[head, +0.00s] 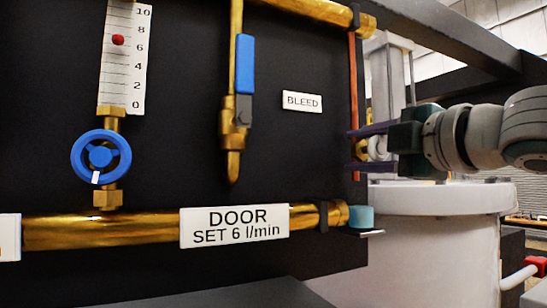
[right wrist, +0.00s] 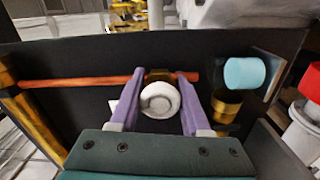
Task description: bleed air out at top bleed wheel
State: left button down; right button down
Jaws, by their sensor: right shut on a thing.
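The bleed wheel is a small pale round knob (right wrist: 160,99) on a brass fitting of the thin copper pipe (head: 354,80). In the head view the wheel (head: 377,147) is partly hidden by my gripper. My right gripper (head: 357,149) comes in from the right at the panel's edge, its two purple fingers above and below the wheel. In the right wrist view the fingers (right wrist: 160,77) stand on either side of the wheel and are shut on it. A white BLEED label (head: 302,101) is on the black panel to the left. My left gripper is not in view.
A turquoise cup (head: 361,217) stands on a small shelf below the gripper. A blue lever valve (head: 245,64), a blue handwheel (head: 101,157) and a flow scale (head: 126,58) with a red ball are to the left. A large white vessel (head: 430,235) is at right.

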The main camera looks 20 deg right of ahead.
jog(key=shift+m+b, duration=0.4)
jog(key=shift+m, duration=1.5)
jog(key=shift+c, duration=1.8)
grip_release()
